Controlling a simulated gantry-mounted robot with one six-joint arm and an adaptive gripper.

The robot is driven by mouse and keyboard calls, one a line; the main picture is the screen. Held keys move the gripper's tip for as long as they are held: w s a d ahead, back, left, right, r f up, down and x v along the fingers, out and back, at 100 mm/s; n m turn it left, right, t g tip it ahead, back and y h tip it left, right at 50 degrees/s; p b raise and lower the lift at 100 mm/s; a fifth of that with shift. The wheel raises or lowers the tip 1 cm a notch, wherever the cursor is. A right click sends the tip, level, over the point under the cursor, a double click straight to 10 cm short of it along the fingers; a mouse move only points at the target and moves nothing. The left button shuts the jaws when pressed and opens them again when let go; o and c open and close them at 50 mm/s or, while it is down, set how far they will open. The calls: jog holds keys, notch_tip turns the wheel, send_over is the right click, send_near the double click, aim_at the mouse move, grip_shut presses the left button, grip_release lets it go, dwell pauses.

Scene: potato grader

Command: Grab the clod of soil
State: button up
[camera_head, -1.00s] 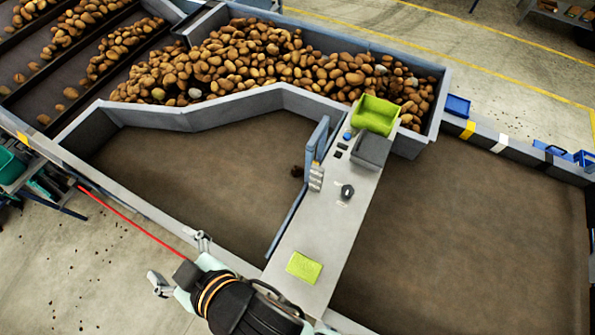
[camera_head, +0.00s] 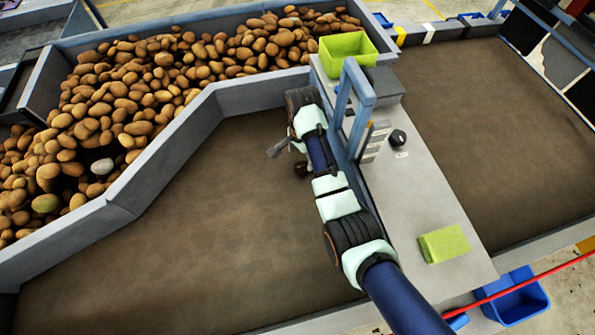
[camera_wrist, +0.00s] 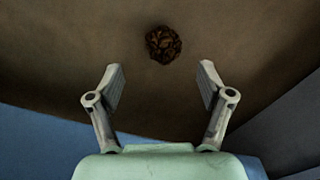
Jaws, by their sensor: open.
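The clod of soil (camera_wrist: 163,44) is a small dark brown, rough lump on the brown belt. In the wrist view it lies at the top centre, just beyond and between the fingertips, not touching them.
A blue gate frame (camera_head: 366,95) stands close on the right of my arm. Beside it is a grey console (camera_head: 425,190) with a knob, a green bin (camera_head: 347,50) and a green sponge (camera_head: 444,243). Potatoes fill the trough (camera_head: 230,92) behind. The belt (camera_head: 190,240) to the left is clear.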

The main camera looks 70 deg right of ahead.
aim_at(301, 165)
notch_tip(301, 165, down, 2)
jog(key=shift+s+f, duration=0.1)
jog(key=shift+f, duration=0.05)
jog(key=f, duration=0.1)
jog(key=f+b, duration=0.1)
jog(key=f, duration=0.1)
jog(key=f+b, duration=0.1)
jog(key=f, duration=0.1)
jog(key=shift+w+d+f, duration=0.2)
jog(key=shift+d, duration=0.05)
jog(key=c, duration=1.3)
